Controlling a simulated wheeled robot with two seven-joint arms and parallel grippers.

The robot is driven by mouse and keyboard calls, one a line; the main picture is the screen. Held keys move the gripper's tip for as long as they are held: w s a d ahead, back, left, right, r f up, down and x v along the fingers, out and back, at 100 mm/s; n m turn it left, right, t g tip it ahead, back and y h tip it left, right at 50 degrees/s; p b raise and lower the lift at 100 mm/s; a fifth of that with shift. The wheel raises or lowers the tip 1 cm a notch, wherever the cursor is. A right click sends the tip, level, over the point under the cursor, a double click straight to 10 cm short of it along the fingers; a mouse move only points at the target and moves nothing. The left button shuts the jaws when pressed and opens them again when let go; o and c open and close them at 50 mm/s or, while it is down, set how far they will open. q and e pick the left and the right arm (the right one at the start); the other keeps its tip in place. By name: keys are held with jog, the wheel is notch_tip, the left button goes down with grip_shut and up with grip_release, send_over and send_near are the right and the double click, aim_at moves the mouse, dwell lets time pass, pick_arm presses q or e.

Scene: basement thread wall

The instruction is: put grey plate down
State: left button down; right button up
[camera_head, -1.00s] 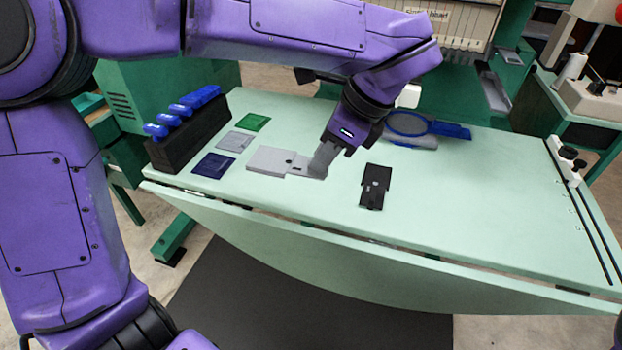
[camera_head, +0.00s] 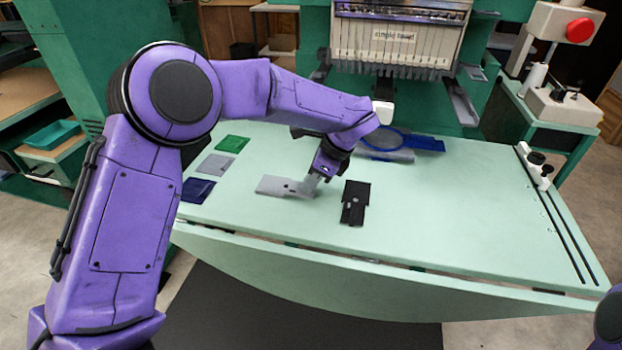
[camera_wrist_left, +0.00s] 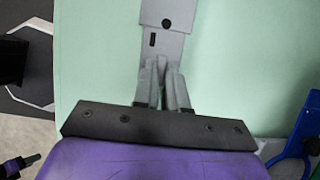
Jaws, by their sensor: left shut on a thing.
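The grey plate (camera_head: 272,186) is a flat, light-grey piece with a narrow tab at its right end. It lies flat on or very close above the pale green table (camera_head: 420,215); I cannot tell whether it touches fully. My left gripper (camera_head: 314,184) is shut on the tab end of the plate. In the left wrist view the grey plate (camera_wrist_left: 168,40) runs forward from between the fingers (camera_wrist_left: 162,85), with a round dark hole and a slot showing. My right gripper is not in view.
A black plate (camera_head: 355,202) lies right of the gripper. Green (camera_head: 232,143), grey (camera_head: 216,166) and dark blue (camera_head: 198,190) squares lie at left. A blue hoop (camera_head: 382,139) lies behind, below the embroidery machine (camera_head: 400,40). The table's right half is mostly clear.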

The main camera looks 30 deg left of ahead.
pick_arm(q)
jog(key=shift+f+b, duration=0.15)
jog(key=shift+b, duration=0.15)
jog(key=c, duration=1.2)
grip_release()
jog(key=shift+r+p, duration=0.5)
jog(key=shift+p, duration=0.05)
jog(key=v, duration=1.1)
jog(key=shift+d+r, duration=0.2)
jog(key=shift+d, duration=0.15)
